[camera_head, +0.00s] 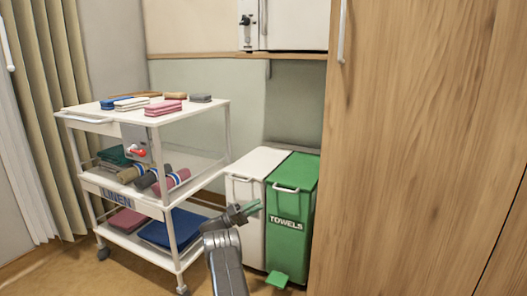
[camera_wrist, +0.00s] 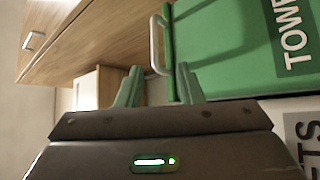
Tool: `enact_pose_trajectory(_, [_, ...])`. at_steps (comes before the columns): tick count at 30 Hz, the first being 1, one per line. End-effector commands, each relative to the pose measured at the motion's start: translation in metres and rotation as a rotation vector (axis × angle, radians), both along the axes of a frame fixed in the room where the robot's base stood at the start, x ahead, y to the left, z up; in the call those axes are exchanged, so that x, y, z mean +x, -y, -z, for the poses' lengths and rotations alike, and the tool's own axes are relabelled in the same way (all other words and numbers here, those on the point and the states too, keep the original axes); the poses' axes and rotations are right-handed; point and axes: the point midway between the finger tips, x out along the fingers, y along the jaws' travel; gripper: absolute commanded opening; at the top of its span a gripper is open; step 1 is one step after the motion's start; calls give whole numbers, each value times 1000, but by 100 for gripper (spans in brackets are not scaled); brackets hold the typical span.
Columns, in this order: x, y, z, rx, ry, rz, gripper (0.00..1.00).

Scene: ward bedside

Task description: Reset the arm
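My gripper (camera_head: 250,208) is in front of the bins, held out from my grey arm at the bottom centre of the head view. In the wrist view its two green fingers (camera_wrist: 160,88) stand apart with nothing between them. The green bin marked TOWELS (camera_wrist: 225,45) lies beyond the fingertips there, with its light handle near them. I cannot tell whether the fingers touch the bin.
The green bin (camera_head: 292,205) and a white bin (camera_head: 245,190) stand side by side, lids shut. A white linen cart (camera_head: 190,119) with folded cloths and rolls stands at left. A tall wooden cabinet (camera_head: 420,150) fills the right. Some floor shows at the lower left.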

Motion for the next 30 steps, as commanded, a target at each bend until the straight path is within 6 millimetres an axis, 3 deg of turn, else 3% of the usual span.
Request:
enact_pose_trajectory(1, [2,16,-6,2,5,9,33])
enact_pose_trajectory(18, [27,116,-52,0,8,7,33])
enact_pose_trajectory(24, [24,113,-74,18,-32,4,33])
enact_pose_trajectory(30, [24,114,-77,23,-45,5,33])
